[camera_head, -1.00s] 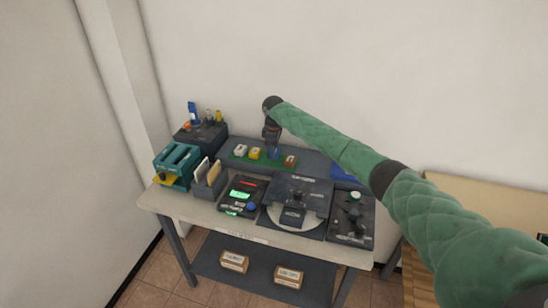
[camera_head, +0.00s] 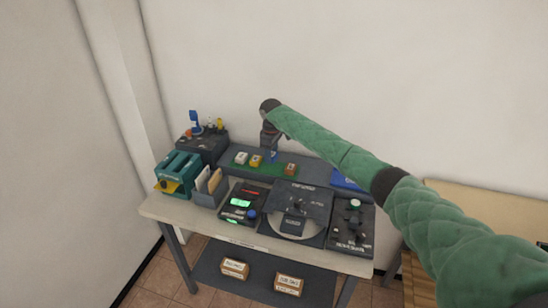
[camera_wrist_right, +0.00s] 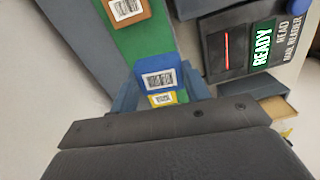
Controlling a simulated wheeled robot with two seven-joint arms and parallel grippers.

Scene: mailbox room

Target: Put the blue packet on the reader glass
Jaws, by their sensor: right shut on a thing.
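The blue packet (camera_wrist_right: 158,78) has a white barcode label and sits between the fingers of my right gripper (camera_head: 271,150). The gripper is shut on it, over the green strip (camera_head: 240,166) at the back of the table. In the head view the packet shows only as a small blue patch (camera_head: 274,156). It seems slightly above the strip, but the gap is hard to judge. My left gripper is not in view.
White (camera_head: 240,158), yellow (camera_head: 256,161) and orange (camera_head: 291,169) packets remain on the strip. A grey holder with envelopes (camera_head: 208,188) stands left of the reader, a dark round-based device (camera_head: 298,207) right of it. A teal rack (camera_head: 178,172) is at far left.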

